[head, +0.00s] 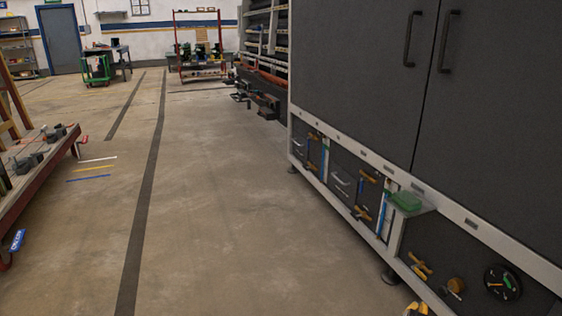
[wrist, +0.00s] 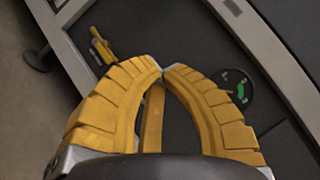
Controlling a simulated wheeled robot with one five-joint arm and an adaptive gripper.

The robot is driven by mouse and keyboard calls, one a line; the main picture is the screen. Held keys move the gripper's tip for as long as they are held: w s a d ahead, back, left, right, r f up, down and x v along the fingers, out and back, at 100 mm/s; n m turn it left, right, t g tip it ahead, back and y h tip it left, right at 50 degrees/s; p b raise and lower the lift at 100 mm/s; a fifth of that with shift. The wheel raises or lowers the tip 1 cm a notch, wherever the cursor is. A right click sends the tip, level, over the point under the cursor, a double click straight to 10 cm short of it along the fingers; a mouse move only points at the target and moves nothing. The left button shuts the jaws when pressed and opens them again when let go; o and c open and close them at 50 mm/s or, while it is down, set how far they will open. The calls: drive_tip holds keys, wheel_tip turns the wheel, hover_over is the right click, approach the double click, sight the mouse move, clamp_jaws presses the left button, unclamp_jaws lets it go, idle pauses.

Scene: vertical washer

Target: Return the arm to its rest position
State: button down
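My gripper (wrist: 163,72) fills the lower middle of the wrist view. Its two yellow fingers meet at the tips, with no object visible clamped between them. A narrow yellow bar shows behind the gap between the fingers; I cannot tell what it belongs to. In the head view only a small yellow part of my gripper (head: 416,309) shows at the bottom edge, in front of the washer's lower panel. The dark grey washer (head: 490,120) stands on the right with a pale frame. The rest of my arm is hidden in the head view.
A green object (head: 406,202) sits on a small ledge. Open floor (head: 220,200) lies left, beyond it a cart (head: 35,165).

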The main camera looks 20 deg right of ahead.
drive_tip(key=w+a+r+n+y+p, duration=0.25)
drive_tip(key=w+r+n+p, duration=0.2)
drive_tip(key=w+r, duration=0.6)
drive_tip(key=w+a+r+n+y+p, duration=0.2)
drive_tip(key=w+r+n+y+p, duration=0.35)
drive_tip(key=r, duration=0.85)
drive_tip(key=w+a+r+n+y+p, duration=0.25)
drive_tip(key=a+r+p, duration=0.25)
drive_tip(key=a+r, duration=0.4)
drive_tip(key=w+a+r+n+y+p, duration=0.1)
drive_tip(key=w+a+r+n+p, duration=0.4)
drive_tip(key=r, duration=0.6)
drive_tip(key=s+a+r+n+g+y+p, duration=0.2)
drive_tip(key=s+a+r+n+p, duration=0.25)
drive_tip(key=s+a+r, duration=0.55)
drive_tip(key=s+a+r+n+g+y+p, duration=0.25)
drive_tip(key=s+a+r+p, duration=0.3)
drive_tip(key=a+r, duration=0.4)
drive_tip(key=s+a+r+n+g+p, duration=0.1)
drive_tip(key=s+a+r+n+p, duration=0.1)
drive_tip(key=s, duration=0.5)
drive_tip(key=s+a+r+n+g+y+p, duration=0.1)
drive_tip(key=s+a+r+n+p, duration=0.1)
drive_tip(key=s, duration=0.6)
drive_tip(key=s+a+r+n+g+p, duration=0.1)
drive_tip(key=s+a+n+p, duration=0.2)
drive_tip(key=s+a+n, duration=0.2)
drive_tip(key=shift+s+a+r+p, duration=0.4)
drive_tip(key=shift+s+a, duration=0.75)
drive_tip(key=shift+a, duration=0.05)
